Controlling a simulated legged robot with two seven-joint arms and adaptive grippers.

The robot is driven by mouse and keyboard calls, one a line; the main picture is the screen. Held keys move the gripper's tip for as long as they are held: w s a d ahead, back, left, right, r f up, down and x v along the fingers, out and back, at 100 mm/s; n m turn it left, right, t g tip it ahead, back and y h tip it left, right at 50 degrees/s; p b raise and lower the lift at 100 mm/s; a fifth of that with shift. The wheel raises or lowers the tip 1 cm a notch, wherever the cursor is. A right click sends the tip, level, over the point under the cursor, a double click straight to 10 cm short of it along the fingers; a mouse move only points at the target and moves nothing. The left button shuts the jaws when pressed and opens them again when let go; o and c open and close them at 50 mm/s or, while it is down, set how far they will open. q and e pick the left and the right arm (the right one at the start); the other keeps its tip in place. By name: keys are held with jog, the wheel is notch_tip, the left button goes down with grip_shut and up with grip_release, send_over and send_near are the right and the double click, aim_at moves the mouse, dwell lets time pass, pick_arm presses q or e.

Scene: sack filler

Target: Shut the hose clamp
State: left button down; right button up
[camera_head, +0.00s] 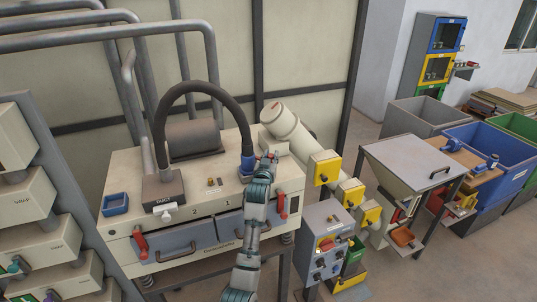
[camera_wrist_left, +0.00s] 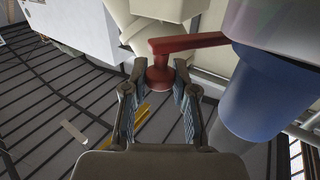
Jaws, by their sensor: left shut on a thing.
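The black hose (camera_head: 205,88) arches over the cream machine and ends in a blue collar (camera_head: 247,168) on its top. In the left wrist view a large blue cylinder (camera_wrist_left: 262,95) stands at the right. A red lever (camera_wrist_left: 195,43) runs beside it and ends in a red knob (camera_wrist_left: 161,75). My left gripper (camera_head: 268,156) is just right of the collar in the head view. In the wrist view its fingers (camera_wrist_left: 159,90) are on both sides of the red knob, shut on the lever's end. In the head view my gripper hides the lever. My right gripper is not shown.
The cream machine top (camera_head: 215,180) carries a dark roller (camera_head: 193,137) and a small blue tray (camera_head: 115,204). Two red handles (camera_head: 140,243) flank its front drawers. A slanted cream pipe (camera_head: 285,125) with yellow boxes (camera_head: 324,167) lies close right of my gripper.

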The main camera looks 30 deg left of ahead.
pick_arm(q)
jog(key=shift+s+a+r+m+t+h+p, duration=0.1)
jog(key=shift+s+m+t+h+p, duration=0.1)
jog(key=shift+s+m+h+p, duration=0.3)
jog(key=shift+s+a+r+m+t+h+b, duration=0.1)
jog(key=shift+m+t+h, duration=0.15)
jog(key=shift+h, duration=0.45)
jog(key=c, duration=0.9)
grip_release()
jog(key=shift+a+f, duration=0.1)
jog(key=shift+f, duration=0.05)
jog(key=shift+f, duration=0.1)
jog(key=v, duration=1.1)
jog(key=shift+s, duration=0.45)
